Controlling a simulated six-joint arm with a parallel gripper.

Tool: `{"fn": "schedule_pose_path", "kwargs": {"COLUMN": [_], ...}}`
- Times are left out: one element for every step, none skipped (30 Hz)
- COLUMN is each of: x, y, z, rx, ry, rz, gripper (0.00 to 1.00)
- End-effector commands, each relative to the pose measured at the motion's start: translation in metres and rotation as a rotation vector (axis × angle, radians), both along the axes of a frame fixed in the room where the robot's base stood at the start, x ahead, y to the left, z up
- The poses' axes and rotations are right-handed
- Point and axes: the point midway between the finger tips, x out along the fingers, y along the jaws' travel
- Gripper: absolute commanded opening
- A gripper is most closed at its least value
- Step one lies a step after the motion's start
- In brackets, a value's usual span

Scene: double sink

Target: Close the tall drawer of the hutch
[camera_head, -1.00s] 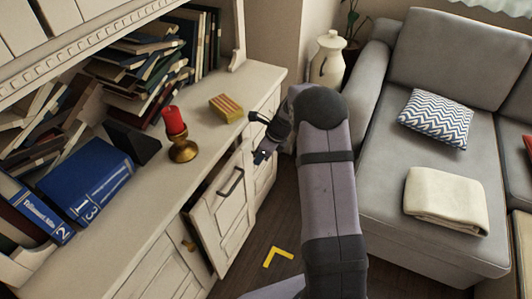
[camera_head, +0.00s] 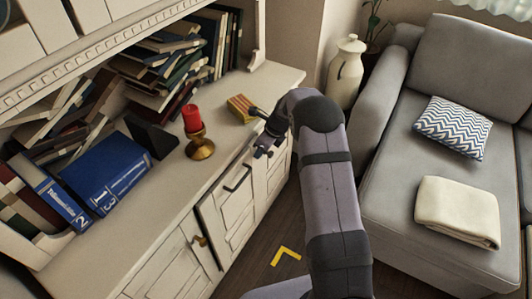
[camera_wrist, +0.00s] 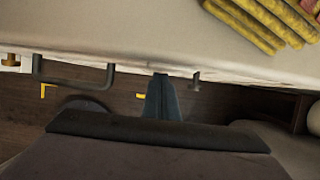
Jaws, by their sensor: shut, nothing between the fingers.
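The tall drawer (camera_head: 232,210) of the white hutch (camera_head: 160,215) has a pale panelled front and a dark bar handle (camera_head: 238,179). Its front sits nearly flush with the cabinet, with a thin dark gap along its left edge. My gripper (camera_head: 260,153) is shut and empty at the hutch front, just right of the handle and near the drawer's upper right. In the wrist view my shut fingers (camera_wrist: 162,98) point at the hutch front under the countertop edge, and the bar handle (camera_wrist: 75,78) shows to their left. Whether the fingers touch the front I cannot tell.
On the countertop stand a red candle in a brass holder (camera_head: 200,148), a yellow-striped item (camera_head: 241,107), a blue binder (camera_head: 105,175) and piled books. A grey sofa (camera_head: 400,225) and a pale vase (camera_head: 346,72) are at right. A yellow floor mark (camera_head: 287,255) lies on dark floor.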

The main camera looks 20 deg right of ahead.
Motion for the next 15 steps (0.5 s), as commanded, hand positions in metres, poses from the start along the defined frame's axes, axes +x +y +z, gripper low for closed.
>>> {"fn": "schedule_pose_path", "kwargs": {"x": [0.006,0.009,0.011,0.013,0.014,0.015,0.016,0.016,0.017,0.017,0.017,0.017,0.017,0.017,0.018], "y": [0.007,0.01,0.012,0.014,0.015,0.017,0.018,0.018,0.018,0.018,0.019,0.019,0.019,0.02,0.02], "z": [0.003,0.003,0.003,0.002,0.002,0.002,0.001,0.001,0.001,0.002,0.002,0.002,0.002,0.002,0.002], "rx": [0.0,0.0,0.0,0.001,0.0,0.001,0.002,0.001,0.002,0.002,0.002,0.002,0.003,0.003,0.003], "ry": [-0.003,-0.003,-0.003,-0.003,-0.002,-0.003,-0.004,-0.005,-0.006,-0.006,-0.007,-0.008,-0.008,-0.009,-0.01], "rz": [0.003,0.002,0.001,0.001,0.001,-0.001,-0.001,-0.001,-0.001,-0.001,-0.001,-0.001,-0.001,-0.001,-0.001], "gripper": [0.0,0.0,0.0,0.0,0.0,0.0,0.0,0.0,0.0,0.0,0.0,0.0,0.0,0.0,0.0]}}
